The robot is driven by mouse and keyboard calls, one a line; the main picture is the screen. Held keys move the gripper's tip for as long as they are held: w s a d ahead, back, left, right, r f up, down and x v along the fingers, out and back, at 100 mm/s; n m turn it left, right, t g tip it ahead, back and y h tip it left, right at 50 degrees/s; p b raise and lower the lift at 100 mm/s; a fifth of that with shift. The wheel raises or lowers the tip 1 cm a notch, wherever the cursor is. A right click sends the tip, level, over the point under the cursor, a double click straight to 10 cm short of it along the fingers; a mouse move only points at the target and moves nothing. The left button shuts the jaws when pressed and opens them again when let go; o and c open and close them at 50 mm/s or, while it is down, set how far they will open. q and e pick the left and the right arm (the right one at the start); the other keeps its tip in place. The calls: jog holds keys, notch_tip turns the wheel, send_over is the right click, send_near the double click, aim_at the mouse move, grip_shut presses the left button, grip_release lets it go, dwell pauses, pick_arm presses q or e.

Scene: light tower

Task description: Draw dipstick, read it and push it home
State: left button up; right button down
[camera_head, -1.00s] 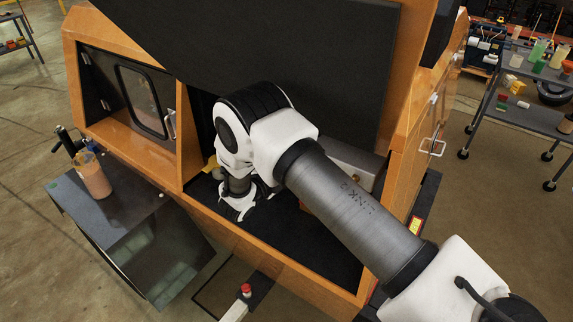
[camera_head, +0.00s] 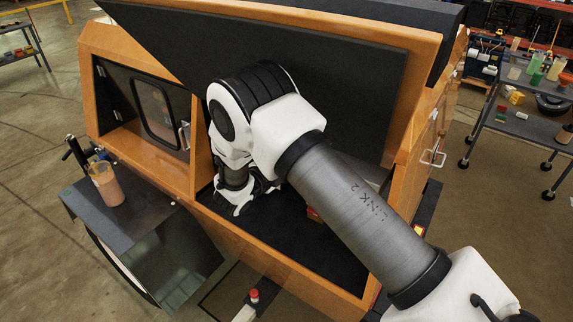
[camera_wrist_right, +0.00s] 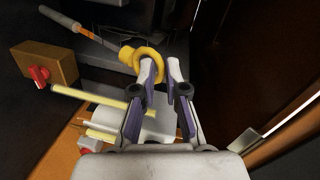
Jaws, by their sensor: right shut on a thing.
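The dipstick's yellow ring handle (camera_wrist_right: 152,60) shows in the right wrist view, between the tips of my right gripper (camera_wrist_right: 162,72). My right gripper is shut on this ring. The dipstick's shaft is not clearly visible, so I cannot tell how far it is in or out. In the head view my right gripper (camera_head: 238,205) is low inside the open engine bay (camera_head: 285,235), pointing down, and my arm hides the ring. My left gripper is in neither view.
A dark raised panel (camera_head: 330,80) stands behind my arm.

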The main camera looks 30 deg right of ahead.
jog(key=c, duration=1.3)
grip_release()
jog(key=shift+d, duration=0.1)
jog(key=shift+c, duration=0.2)
jog(key=shift+o, duration=0.7)
jog(key=shift+d+f, duration=0.1)
jog(key=shift+d, duration=0.05)
jog(key=v, duration=0.7)
jog(key=shift+a, duration=0.25)
jog(key=shift+d, duration=0.1)
